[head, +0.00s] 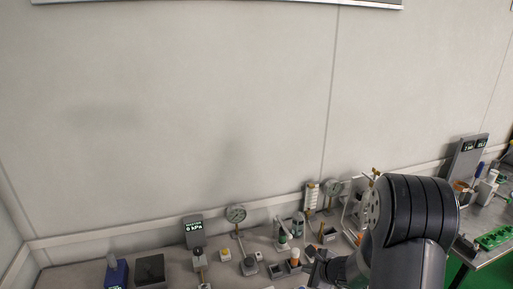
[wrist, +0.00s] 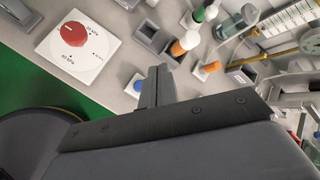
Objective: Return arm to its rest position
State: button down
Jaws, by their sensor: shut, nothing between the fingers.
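My gripper (wrist: 157,80) shows in the wrist view as two dark fingers closed together with nothing between them. It hangs over the grey bench top, near the bench edge. In the head view my gripper (head: 318,270) is small and dark at the lower right, partly hidden among the bench items. My arm bends in from the lower right there. I cannot tell the exact height of the fingers above the bench.
A round gauge (head: 236,214) and a kPa display (head: 194,230) stand near the wall. The space above the bench is open.

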jog(key=shift+r, duration=0.65)
jog(key=shift+f, duration=0.1)
notch_tip(320, 180, down, 6)
jog(key=b, duration=0.4)
jog(key=shift+b, duration=1.3)
jog(key=shift+r+p, duration=0.6)
jog(key=shift+p, duration=1.3)
